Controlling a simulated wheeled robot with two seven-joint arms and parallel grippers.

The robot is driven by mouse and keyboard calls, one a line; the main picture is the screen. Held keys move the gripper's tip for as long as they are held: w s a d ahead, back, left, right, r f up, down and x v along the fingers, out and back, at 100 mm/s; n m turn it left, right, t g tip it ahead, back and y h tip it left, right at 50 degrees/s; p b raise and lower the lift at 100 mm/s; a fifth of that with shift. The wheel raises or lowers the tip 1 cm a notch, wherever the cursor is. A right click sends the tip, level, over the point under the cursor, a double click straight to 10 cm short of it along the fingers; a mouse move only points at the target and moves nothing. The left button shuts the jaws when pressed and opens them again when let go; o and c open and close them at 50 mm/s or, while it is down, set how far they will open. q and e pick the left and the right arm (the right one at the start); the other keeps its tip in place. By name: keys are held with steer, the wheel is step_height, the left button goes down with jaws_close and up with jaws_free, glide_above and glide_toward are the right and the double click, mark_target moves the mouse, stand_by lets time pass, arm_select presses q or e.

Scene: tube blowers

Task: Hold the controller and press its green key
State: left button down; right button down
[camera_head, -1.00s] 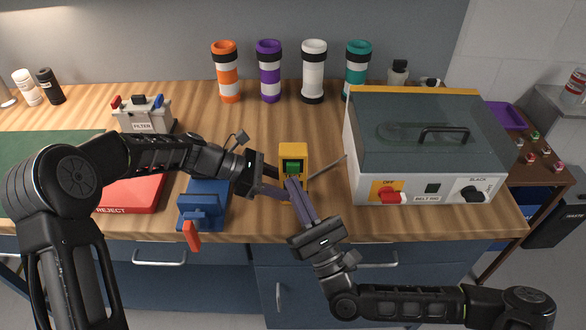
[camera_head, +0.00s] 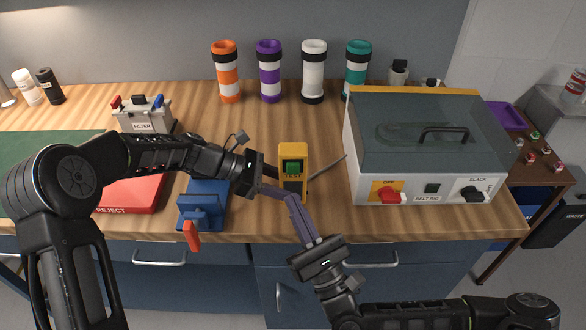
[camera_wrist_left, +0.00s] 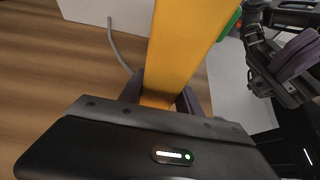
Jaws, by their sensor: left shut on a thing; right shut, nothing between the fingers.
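The yellow controller (camera_head: 301,155) stands upright above the front part of the bench. Its green key (camera_head: 292,166) faces the head camera, with small lettering on or just below it. My left gripper (camera_head: 277,182) is shut on the controller from its left side. In the left wrist view the yellow body (camera_wrist_left: 185,50) runs up between the fingers, and a bit of the green key (camera_wrist_left: 229,24) shows at its edge. My right gripper (camera_head: 290,197) is shut and empty, its tips just below the key in the head view and apart from it. It also shows in the left wrist view (camera_wrist_left: 296,55).
A large belt rig (camera_head: 425,140) stands close on the right. A blue vise-like fixture (camera_head: 203,205) and a red reject tray (camera_head: 130,195) lie left, under my left arm. Several banded tubes (camera_head: 269,72) stand behind. A thin grey rod or cable (camera_head: 330,167) is beside the controller.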

arm_select(q)
steer(key=c, duration=0.8)
jaws_free()
steer(key=shift+o, duration=0.2)
steer(key=v, duration=1.2)
